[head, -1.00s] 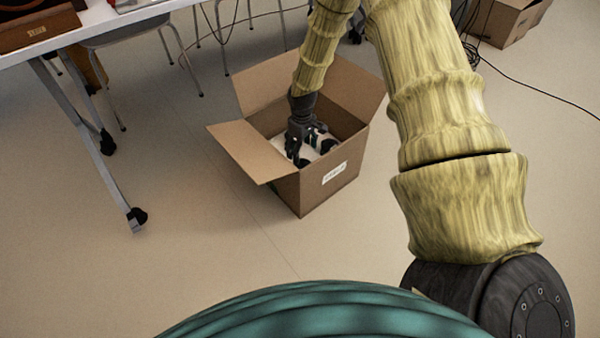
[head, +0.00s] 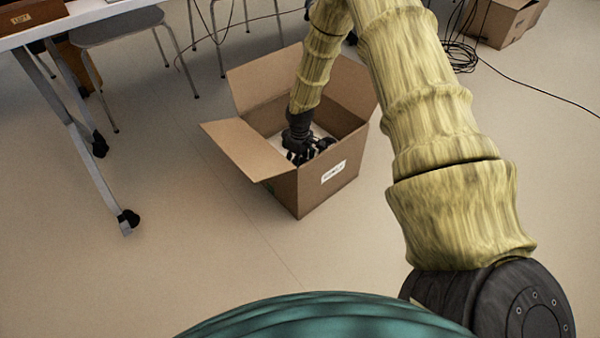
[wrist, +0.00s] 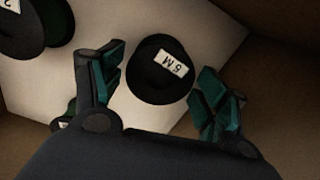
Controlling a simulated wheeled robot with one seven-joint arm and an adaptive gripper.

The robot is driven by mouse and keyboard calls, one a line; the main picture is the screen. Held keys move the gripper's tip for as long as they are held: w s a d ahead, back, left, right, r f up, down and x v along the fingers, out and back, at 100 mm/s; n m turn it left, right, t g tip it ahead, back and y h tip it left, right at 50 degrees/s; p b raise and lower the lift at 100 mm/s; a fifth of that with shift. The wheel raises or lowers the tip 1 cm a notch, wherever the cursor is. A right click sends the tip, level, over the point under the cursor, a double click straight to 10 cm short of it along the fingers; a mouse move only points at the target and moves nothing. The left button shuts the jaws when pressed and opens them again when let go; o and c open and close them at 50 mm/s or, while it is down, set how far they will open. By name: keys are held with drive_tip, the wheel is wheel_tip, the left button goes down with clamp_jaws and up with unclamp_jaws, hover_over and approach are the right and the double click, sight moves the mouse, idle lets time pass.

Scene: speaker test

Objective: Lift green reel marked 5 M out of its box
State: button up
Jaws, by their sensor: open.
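A dark round reel (wrist: 150,88) with a white label stands in the box, seen from above in the wrist view. The label shows an M and a digit that is hard to read; the reel's colour looks nearly black in the shade. My gripper (wrist: 161,65) is open, with one green-padded finger on each side of this reel. Whether the fingers touch it I cannot tell. The open cardboard box (head: 331,183) stands on the floor in the head view, and my gripper (head: 305,153) reaches down inside it. There the reel cannot be told apart.
Another reel, dark with a green edge (wrist: 58,22), lies at upper left in the wrist view. Part of a third green one (wrist: 62,116) shows behind the left finger. The box's flaps (head: 240,146) stand open. A table (head: 100,18) and chair are at left.

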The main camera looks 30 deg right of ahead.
sight(300, 164)
wheel_tip(300, 164, down, 3)
drive_tip(key=shift+r+b, duration=0.1)
drive_tip(key=shift+b, duration=0.5)
drive_tip(key=shift+r, duration=0.1)
drive_tip(key=shift+c, duration=0.2)
drive_tip(key=c, duration=0.9)
drive_tip(key=shift+o, duration=0.2)
wheel_tip(300, 164, up, 10)
drive_tip(key=p, duration=0.5)
drive_tip(key=shift+p, duration=0.4)
drive_tip(key=shift+r, duration=0.1)
